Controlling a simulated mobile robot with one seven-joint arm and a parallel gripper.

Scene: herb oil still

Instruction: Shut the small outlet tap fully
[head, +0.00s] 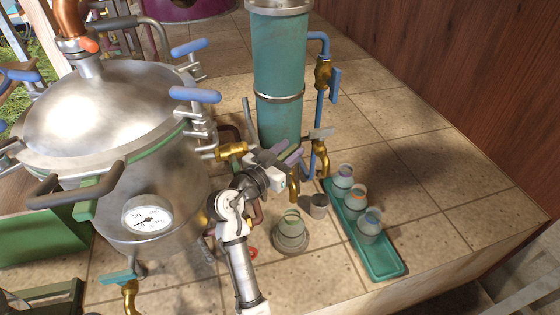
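A small brass tap (321,160) with a grey lever (322,133) sits at the foot of the teal column (280,75), to the right of my gripper. My gripper (291,154) has lilac fingers and is close to the left of this tap. The fingers look close together, but whether they are open or shut on something is unclear. A brass spout (293,188) points down just below the gripper. Whatever tap body and handle it belongs to are largely hidden by the gripper.
A steel still pot (110,115) with blue clamp handles stands left. A jar (291,228) and a small grey cup (319,205) stand below the gripper. A green tray (384,262) holds three jars. A blue pipe (319,110) runs right of the column.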

